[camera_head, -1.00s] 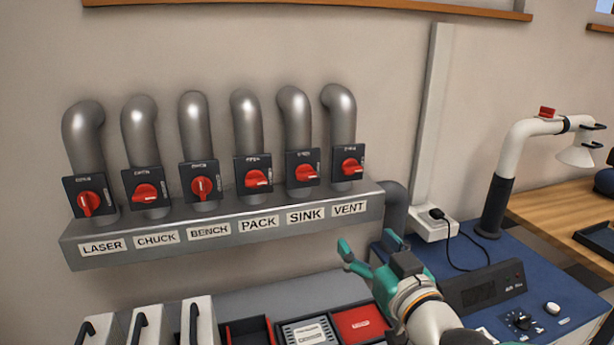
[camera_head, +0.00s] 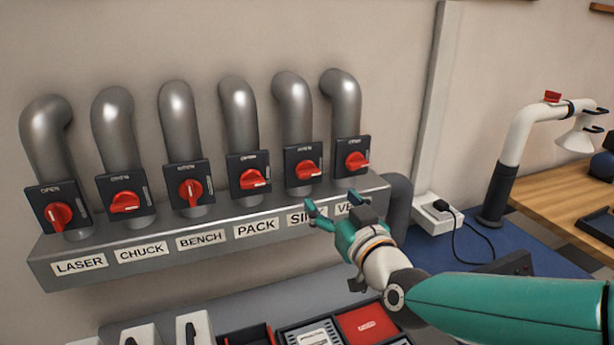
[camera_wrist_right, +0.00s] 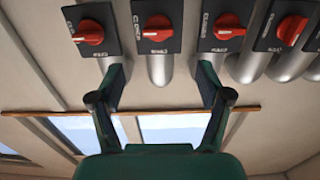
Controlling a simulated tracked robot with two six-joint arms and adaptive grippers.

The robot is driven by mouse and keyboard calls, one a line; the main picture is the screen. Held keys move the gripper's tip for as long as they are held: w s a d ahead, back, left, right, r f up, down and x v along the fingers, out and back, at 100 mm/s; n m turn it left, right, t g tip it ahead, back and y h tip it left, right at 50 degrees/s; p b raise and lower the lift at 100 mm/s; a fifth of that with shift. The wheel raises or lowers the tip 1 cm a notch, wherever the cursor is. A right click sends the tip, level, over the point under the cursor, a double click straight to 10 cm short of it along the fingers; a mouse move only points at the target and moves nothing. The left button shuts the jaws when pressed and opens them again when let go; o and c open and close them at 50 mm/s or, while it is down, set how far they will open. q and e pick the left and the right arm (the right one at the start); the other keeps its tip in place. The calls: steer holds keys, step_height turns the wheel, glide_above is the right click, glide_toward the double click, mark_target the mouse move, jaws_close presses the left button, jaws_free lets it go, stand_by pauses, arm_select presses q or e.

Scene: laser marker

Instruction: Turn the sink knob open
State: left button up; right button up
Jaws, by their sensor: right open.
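The SINK knob (camera_head: 306,169) is a red handle on a dark square plate, second from the right in the row of valves. Its handle lies roughly sideways. My right gripper (camera_head: 330,202) is open and empty, below and to the right of the SINK knob, covering part of the SINK and VENT labels. In the right wrist view, which looks upside down, my right gripper (camera_wrist_right: 160,68) has its fingers spread wide. A red knob (camera_wrist_right: 157,28), apparently SINK, shows between and beyond them; no contact is visible. My left gripper is not in view.
The VENT knob (camera_head: 353,160) and PACK knob (camera_head: 251,179) flank the SINK knob closely. Grey pipes (camera_head: 292,110) rise behind the plates. The labelled ledge (camera_head: 130,270) runs beneath the knobs. A red tray (camera_head: 366,324) and other bins stand below. A white lamp arm (camera_head: 517,135) is at right.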

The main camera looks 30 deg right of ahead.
mark_target(310, 174)
steer(key=p+x, duration=0.2)
steer(key=x, duration=0.9)
steer(key=shift+d, duration=0.15)
steer(key=shift+c, duration=0.3)
